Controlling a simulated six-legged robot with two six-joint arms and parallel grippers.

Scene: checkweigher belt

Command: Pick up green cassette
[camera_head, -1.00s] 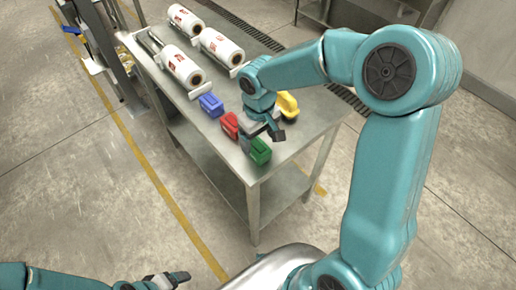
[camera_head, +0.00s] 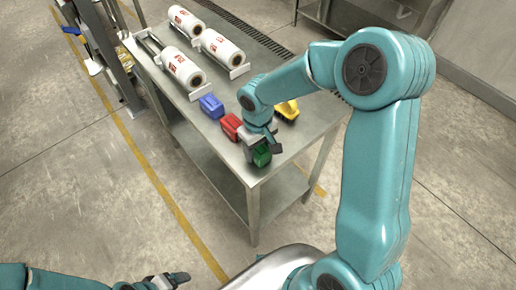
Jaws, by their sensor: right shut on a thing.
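The green cassette (camera_head: 262,156) is near the front corner of the steel table (camera_head: 257,182). My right gripper (camera_head: 262,149) is shut on the green cassette from above and hides part of it. I cannot tell whether the cassette still touches the table. My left gripper (camera_head: 171,279) is at the bottom left, over the floor and away from the table; nothing shows in it, and its fingers are too small to read.
A red cassette (camera_head: 231,125) is just behind the green one, and a blue cassette (camera_head: 211,106) is farther back. A yellow cassette (camera_head: 287,109) stands right of my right wrist. White rolls (camera_head: 185,70) lie on holders at the table's far end.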

